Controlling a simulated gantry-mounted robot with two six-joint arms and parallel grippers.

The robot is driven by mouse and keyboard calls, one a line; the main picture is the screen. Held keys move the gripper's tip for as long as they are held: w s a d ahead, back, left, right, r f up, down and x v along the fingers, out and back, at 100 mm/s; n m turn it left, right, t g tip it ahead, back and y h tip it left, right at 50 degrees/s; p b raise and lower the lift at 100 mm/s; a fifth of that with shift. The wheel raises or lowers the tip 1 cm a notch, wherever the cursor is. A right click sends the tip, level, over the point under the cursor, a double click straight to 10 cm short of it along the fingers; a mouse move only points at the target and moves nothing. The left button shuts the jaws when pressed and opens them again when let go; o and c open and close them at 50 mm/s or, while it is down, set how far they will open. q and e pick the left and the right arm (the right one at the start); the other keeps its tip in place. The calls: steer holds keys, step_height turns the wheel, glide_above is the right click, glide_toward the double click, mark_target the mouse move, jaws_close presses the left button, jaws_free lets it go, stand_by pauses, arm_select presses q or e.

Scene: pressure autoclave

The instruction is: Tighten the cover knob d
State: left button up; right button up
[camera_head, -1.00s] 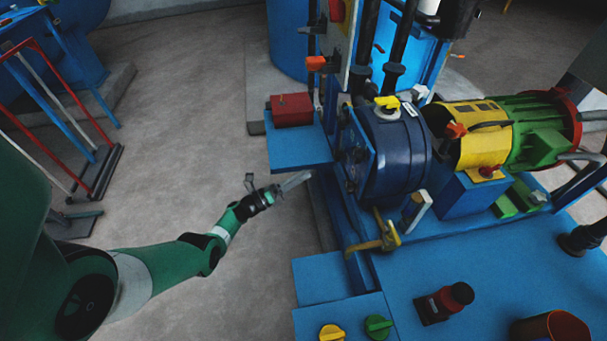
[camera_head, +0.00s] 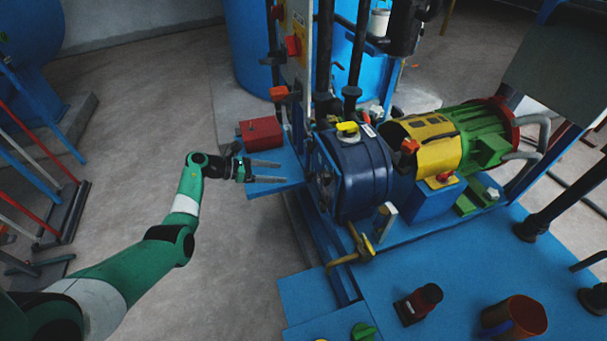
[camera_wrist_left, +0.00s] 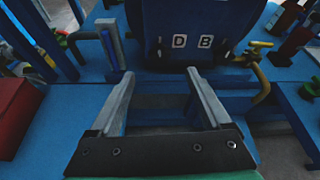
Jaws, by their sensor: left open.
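The dark blue autoclave vessel (camera_head: 368,180) lies on its side on a blue frame, with its cover (camera_head: 325,172) facing my left arm. Small dark knobs show around the cover but are hard to tell apart. In the left wrist view, a label D (camera_wrist_left: 180,41) and a label B (camera_wrist_left: 206,42) sit low on the blue cover, with a small dark knob (camera_wrist_left: 159,48) just left of D. My left gripper (camera_head: 283,172) is open and empty, in front of the cover and apart from it. In the wrist view its fingers (camera_wrist_left: 160,74) point at the lower cover. My right gripper is not in view.
A red box (camera_head: 261,132) stands on a blue ledge (camera_head: 277,178) beside my left gripper. A yellow-handled valve (camera_head: 359,245) is below the vessel. A green motor (camera_head: 485,140) stands behind it.

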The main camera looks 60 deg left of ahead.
mark_target(306, 175)
arm_select(q)
steer(key=b+x, duration=0.2)
steer(key=x, duration=0.3)
steer(key=b+x, duration=0.3)
steer(key=x, duration=0.2)
steer(key=shift+s+a+f, duration=0.1)
steer(key=shift+f, duration=0.1)
steer(key=shift+w+r, duration=0.1)
steer(key=shift+w, duration=0.15)
steer(key=shift+c, duration=0.2)
